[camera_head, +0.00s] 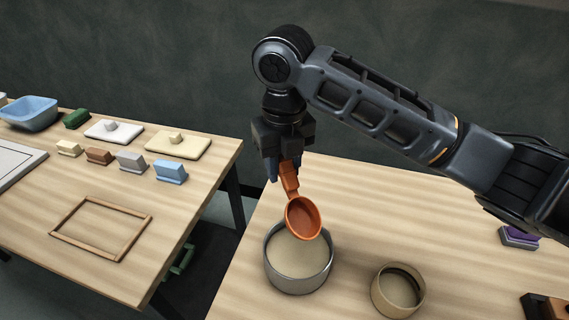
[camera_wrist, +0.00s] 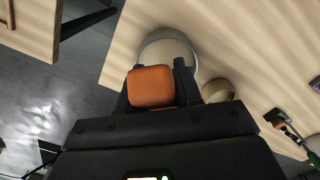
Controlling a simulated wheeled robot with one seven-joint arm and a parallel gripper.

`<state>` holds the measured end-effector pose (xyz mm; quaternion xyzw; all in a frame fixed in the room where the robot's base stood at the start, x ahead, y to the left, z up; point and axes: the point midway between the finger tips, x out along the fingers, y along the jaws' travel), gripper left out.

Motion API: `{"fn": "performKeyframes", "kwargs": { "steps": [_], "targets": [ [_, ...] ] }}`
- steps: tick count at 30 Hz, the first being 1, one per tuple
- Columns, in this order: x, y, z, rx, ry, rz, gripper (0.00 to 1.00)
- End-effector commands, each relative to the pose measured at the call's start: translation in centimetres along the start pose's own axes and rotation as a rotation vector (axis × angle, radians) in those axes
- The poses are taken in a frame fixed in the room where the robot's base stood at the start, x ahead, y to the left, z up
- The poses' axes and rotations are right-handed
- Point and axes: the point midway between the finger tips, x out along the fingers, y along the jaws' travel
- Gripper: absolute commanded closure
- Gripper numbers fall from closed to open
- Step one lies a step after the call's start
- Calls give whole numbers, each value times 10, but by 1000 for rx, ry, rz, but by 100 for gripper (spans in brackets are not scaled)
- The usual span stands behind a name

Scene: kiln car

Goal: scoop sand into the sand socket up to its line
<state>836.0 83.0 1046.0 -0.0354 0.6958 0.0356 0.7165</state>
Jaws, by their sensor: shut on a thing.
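My gripper (camera_head: 284,168) is shut on the handle of an orange scoop (camera_head: 303,217). The scoop hangs tilted, its bowl over the rim of a grey round tub (camera_head: 299,283) with pale sand (camera_head: 300,254) in it. The bowl's inside looks empty in the head view. A smaller tan round pot (camera_head: 398,290) stands to the right of the tub, with a dark line around its inner wall and a pale bottom; it looks like the sand socket. In the wrist view the scoop's orange handle end (camera_wrist: 152,86) sits between the fingers and hides part of the tub (camera_wrist: 165,40).
A purple and grey block (camera_head: 519,237) and a dark and brown item (camera_head: 543,306) lie at the right of this table. A second table at left holds a wooden frame (camera_head: 102,228), a blue basin (camera_head: 28,113) and several small blocks. A gap separates the tables.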

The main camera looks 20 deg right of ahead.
Motion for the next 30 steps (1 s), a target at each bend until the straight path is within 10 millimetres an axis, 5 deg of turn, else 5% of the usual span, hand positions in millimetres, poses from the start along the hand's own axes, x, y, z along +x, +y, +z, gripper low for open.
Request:
{"fn": "performKeyframes", "kwargs": {
  "steps": [30],
  "targets": [
    [50,0,-20,2,-265,0,100]
  ]
}}
